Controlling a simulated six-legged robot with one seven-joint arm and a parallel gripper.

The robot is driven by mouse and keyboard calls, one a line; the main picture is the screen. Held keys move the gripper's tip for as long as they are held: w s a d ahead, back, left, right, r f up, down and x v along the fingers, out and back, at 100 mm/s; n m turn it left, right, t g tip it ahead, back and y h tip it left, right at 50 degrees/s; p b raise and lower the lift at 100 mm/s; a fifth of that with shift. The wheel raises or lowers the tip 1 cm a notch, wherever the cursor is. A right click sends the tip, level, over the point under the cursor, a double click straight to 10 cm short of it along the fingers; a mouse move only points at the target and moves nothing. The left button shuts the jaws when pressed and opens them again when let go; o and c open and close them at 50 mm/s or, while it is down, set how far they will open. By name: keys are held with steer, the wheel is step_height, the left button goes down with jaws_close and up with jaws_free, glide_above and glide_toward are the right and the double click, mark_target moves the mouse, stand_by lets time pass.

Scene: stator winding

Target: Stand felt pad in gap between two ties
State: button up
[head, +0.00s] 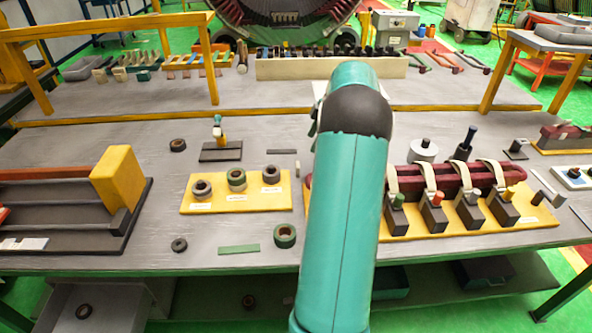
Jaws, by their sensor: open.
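A dark red coil bundle (447,179) lies on a yellow board (405,229) at the right. Several cream ties (429,176) loop over it, with gaps between them. Dark blocks with coloured knobs stand in front of the ties. No thing is plainly the felt pad: a flat green strip (239,249) and a small dark grey strip (283,151) lie on the bench, and I cannot tell whether either is it. No pad is visible standing between the ties. My teal arm hides the bundle's left part. My gripper is hidden behind my arm.
A yellow board (236,207) holds three tape rolls left of my arm. A green roll (285,235) sits near the front edge. A dark tray (70,220) with a yellow block (117,177) fills the left. A white cylinder (423,150) stands behind the bundle.

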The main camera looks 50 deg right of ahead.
mark_target(298, 164)
steer(key=x, duration=0.7)
steer(key=shift+w, duration=0.15)
steer(key=shift+w+a+f, duration=0.2)
steer(key=shift+f, duration=0.3)
steer(key=x, duration=0.4)
steer(key=shift+w+f, duration=0.1)
steer(key=shift+w, duration=0.05)
steer(key=c, duration=1.1)
